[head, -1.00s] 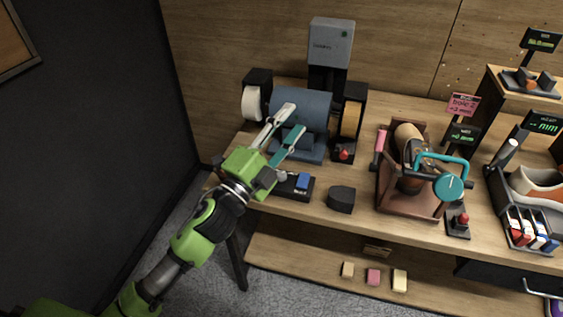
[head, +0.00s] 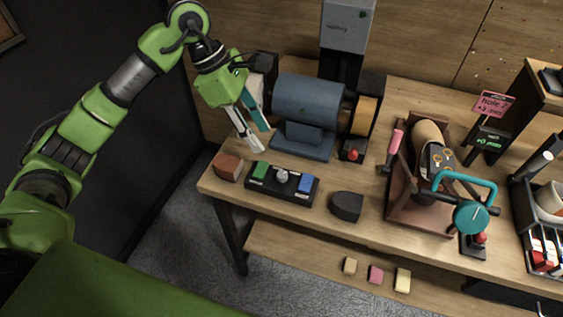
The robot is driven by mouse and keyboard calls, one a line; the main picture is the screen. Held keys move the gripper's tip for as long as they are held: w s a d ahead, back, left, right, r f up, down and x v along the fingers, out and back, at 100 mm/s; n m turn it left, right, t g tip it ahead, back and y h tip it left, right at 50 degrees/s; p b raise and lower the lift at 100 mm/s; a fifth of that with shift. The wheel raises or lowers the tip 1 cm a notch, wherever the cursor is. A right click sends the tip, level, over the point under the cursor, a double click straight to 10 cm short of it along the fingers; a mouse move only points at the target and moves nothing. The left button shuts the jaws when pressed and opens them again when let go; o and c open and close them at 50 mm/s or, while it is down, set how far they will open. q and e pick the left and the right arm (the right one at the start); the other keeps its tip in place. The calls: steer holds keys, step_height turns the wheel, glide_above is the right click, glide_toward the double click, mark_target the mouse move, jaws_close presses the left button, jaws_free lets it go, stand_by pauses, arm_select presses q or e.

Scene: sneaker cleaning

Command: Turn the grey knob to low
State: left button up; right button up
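The grey knob (head: 281,177) stands in the middle of a black control box near the table's front left edge. Any low mark is too small to read. My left gripper (head: 262,141) comes down from the upper left, behind and slightly left of the knob. Its pale finger and teal finger are apart, with nothing between them. It does not touch the knob. My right gripper is out of view.
A blue motor (head: 307,100) with grinding wheels stands close behind the box. A brown block (head: 228,167) lies left of it and a dark block (head: 347,206) right. A brown fixture (head: 420,212) with a teal handle stands further right.

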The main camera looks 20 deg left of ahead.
mark_target(281, 174)
arm_select(q)
steer(key=p+x, duration=0.1)
steer(key=x, duration=0.3)
steer(key=p+x, duration=0.1)
steer(key=x, duration=0.3)
steer(key=p+x, duration=0.1)
steer(key=x, duration=0.3)
steer(key=shift+s+a+f, duration=0.1)
steer(key=shift+a+f, duration=0.1)
steer(key=shift+a, duration=0.1)
steer(key=shift+d+f, duration=0.2)
steer(key=shift+f, duration=0.45)
jaws_close()
